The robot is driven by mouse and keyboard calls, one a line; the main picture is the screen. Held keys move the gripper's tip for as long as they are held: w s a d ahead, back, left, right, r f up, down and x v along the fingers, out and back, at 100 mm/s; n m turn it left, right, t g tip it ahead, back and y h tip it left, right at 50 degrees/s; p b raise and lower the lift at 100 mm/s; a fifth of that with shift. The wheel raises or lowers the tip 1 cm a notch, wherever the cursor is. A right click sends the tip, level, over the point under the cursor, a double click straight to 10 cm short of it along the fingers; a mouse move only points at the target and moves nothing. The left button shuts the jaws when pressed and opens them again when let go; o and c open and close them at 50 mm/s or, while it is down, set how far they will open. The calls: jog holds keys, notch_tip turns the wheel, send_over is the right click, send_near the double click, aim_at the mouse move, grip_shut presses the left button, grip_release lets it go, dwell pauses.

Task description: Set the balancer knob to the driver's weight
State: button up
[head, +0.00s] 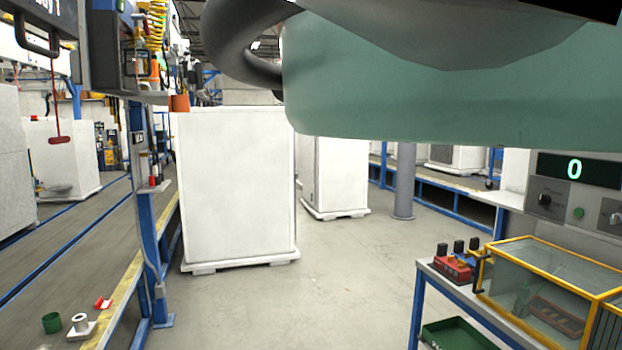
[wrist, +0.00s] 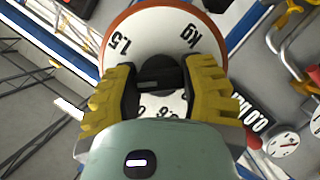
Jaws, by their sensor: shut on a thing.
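In the wrist view the balancer dial (wrist: 122,40) is a round white face with an orange rim, marked KG and 1.5, with more figures below. The print appears upside down or slanted. A black knob (wrist: 160,72) sits at its middle. My gripper (wrist: 160,85) has its two yellow ribbed fingers on either side of this knob, shut on it. The fingers hide parts of the dial's scale, and I cannot tell which figure the knob points to. My gripper does not show in the head view, where my arm covers the upper right.
White crates (head: 238,185) stand on the floor ahead. A bench with a yellow-framed clear case (head: 540,280) is at right, below a panel display reading 0 (head: 575,169). A dark box with a yellow coiled hose (head: 155,25) hangs upper left. Round gauges (wrist: 283,144) lie right of my gripper.

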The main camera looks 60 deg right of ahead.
jog(key=shift+f, duration=0.1)
jog(key=o, duration=1.2)
jog(key=shift+r, duration=0.2)
jog(key=shift+r, duration=4.9)
jog(key=shift+w, duration=0.1)
